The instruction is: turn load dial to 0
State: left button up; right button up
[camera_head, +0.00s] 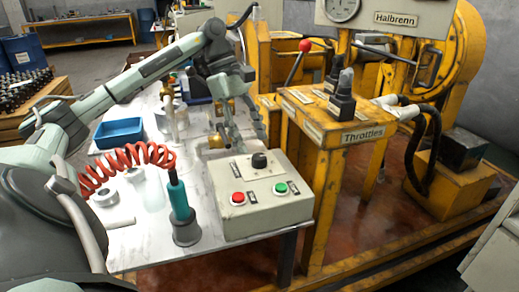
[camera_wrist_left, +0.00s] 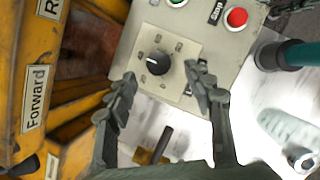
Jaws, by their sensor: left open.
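The load dial is a black round knob (camera_head: 259,160) on top of a pale grey control box (camera_head: 262,217), above a red and a green button. It also shows in the left wrist view (camera_wrist_left: 158,63), with a white pointer line on it and small labels around it. My left gripper (camera_head: 243,134) is behind the box in the head view, pointing down. In the left wrist view its two fingers (camera_wrist_left: 162,92) are spread, with the knob beyond and between them, apart from both. The gripper is open and empty. My right gripper is not in view.
A teal tool (camera_head: 179,205) with a coiled red hose stands left of the box. A yellow stand with throttle levers (camera_head: 342,100) is close on the right. A blue tray (camera_head: 119,133) and small parts lie on the white table.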

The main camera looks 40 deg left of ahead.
aim_at(258, 156)
pick_arm(q)
jog(key=shift+x, duration=2.15)
jog(key=c, duration=1.2)
